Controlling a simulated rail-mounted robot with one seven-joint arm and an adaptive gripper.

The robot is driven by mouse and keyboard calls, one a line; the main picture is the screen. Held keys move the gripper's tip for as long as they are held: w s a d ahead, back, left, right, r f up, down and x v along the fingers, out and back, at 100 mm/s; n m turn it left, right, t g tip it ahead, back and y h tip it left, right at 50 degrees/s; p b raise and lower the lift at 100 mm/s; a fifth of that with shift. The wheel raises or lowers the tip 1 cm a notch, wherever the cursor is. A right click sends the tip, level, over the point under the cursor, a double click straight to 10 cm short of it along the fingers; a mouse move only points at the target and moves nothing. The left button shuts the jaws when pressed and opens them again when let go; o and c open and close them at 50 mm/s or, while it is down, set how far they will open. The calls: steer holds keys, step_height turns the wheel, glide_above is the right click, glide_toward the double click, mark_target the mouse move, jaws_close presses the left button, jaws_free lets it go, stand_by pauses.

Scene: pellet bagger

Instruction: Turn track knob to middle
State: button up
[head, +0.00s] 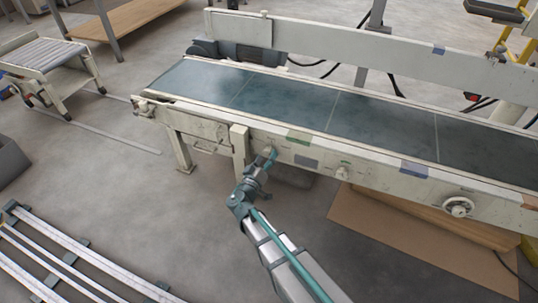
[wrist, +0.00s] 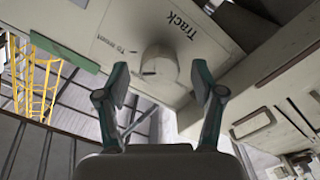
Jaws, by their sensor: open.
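The track knob (wrist: 160,64) is a pale round knob on the conveyor's cream side panel, beside the printed word "Track". It has a dark mark on its left side in the wrist view. My gripper (wrist: 158,82) is open in front of it, one finger to each side, and the knob shows between and beyond the fingertips. I cannot tell from this angle whether either finger touches it. In the head view my gripper (head: 270,153) is at the side panel near the conveyor's left leg, and it largely covers the knob there.
Another small knob (head: 342,173) and a larger handwheel (head: 458,207) sit farther right on the conveyor's side. The dark green belt (head: 290,100) runs above. A pale leg (head: 240,150) stands just left of my gripper. Metal rails (head: 70,255) lie on the floor at lower left.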

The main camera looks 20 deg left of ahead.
mark_target(268, 155)
steer(key=shift+w+d, duration=0.15)
steer(key=shift+w, duration=1.4)
steer(key=c, duration=1.2)
steer(key=shift+o, duration=0.2)
steer(key=shift+n+b, duration=0.3)
steer(key=shift+b, duration=0.1)
steer(key=n, duration=0.4)
steer(key=shift+r+b, duration=0.1)
steer(key=shift+b, duration=0.2)
steer(key=n+p, duration=0.1)
steer(key=n, duration=0.4)
steer(key=shift+n, duration=0.4)
